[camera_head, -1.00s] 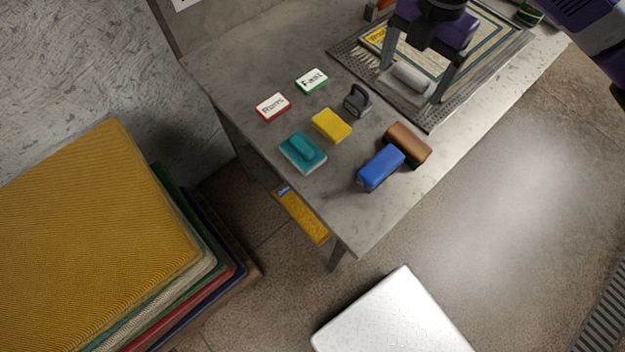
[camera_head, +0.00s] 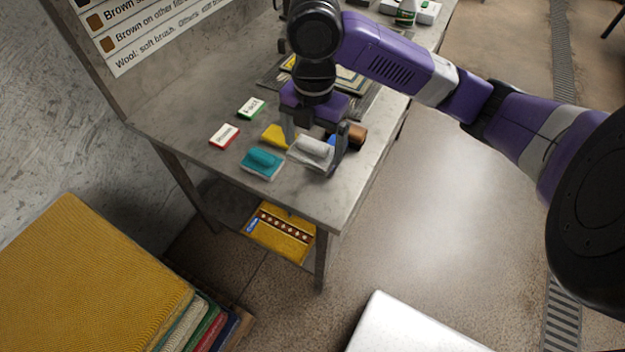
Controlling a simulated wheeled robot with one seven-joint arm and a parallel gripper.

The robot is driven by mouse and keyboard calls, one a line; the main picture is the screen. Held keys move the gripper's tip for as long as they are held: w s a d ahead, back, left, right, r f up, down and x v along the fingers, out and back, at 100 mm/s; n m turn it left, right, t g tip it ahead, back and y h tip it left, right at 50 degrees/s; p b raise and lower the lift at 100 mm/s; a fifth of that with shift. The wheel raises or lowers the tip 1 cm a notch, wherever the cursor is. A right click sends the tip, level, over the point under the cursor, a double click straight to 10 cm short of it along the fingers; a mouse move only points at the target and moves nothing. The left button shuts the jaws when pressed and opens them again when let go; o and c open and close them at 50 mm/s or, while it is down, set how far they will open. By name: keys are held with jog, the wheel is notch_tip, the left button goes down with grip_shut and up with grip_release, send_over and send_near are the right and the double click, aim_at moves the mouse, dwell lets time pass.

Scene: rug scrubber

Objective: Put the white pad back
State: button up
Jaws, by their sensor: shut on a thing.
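The white pad (camera_head: 312,155), with a rounded light-grey handle on a pale base, is between the fingers of my gripper (camera_head: 314,150). My gripper is shut on its handle, pointing down over the front part of the grey table. I cannot tell whether the pad's underside touches the table or hangs just above it. The teal pad (camera_head: 262,163) lies just left of it. The yellow pad (camera_head: 275,135) is behind and left, partly covered. The blue brush (camera_head: 333,140) is mostly hidden behind the pad and a finger. The grey-handled tool is hidden.
The brown brush (camera_head: 358,135) lies right of my gripper. The table's front corner (camera_head: 325,215) is bare.

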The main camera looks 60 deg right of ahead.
notch_tip(320, 180, down, 12)
jog(key=shift+f+b, duration=0.2)
jog(key=shift+b, duration=0.2)
jog(key=shift+f, duration=0.1)
jog(key=shift+f, duration=0.15)
jog(key=o, duration=1)
